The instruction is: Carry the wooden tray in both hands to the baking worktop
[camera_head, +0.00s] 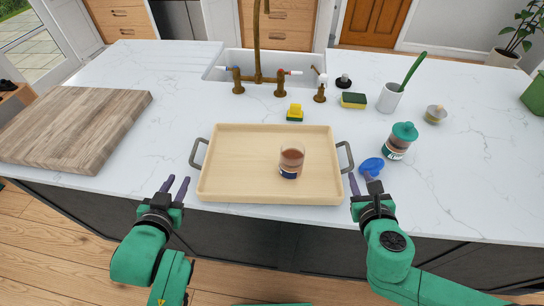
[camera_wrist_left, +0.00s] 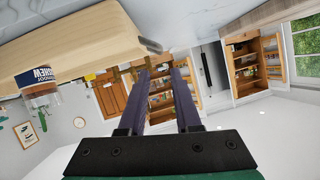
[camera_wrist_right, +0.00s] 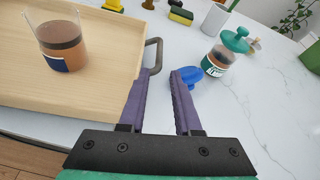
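The wooden tray (camera_head: 235,172) lies flat on the white marble counter, near its front edge. It has a grey left handle (camera_head: 197,153) and a grey right handle (camera_head: 346,157). A glass with a brown filling and a dark label (camera_head: 291,161) stands on the tray, right of its middle. My left gripper (camera_head: 175,184) is open and empty, in front of and left of the left handle. My right gripper (camera_head: 361,177) is open and empty, just in front of the right handle (camera_wrist_right: 154,54). The tray also shows in the left wrist view (camera_wrist_left: 80,38). I cannot tell which surface is the baking worktop.
A blue object (camera_head: 371,166) and a green-lidded jar (camera_head: 400,141) lie close to the right gripper. A thick wooden board (camera_head: 75,130) is at the left. Behind the tray are a yellow-green sponge (camera_head: 295,113), a sink (camera_head: 225,62) and brass taps (camera_head: 258,77).

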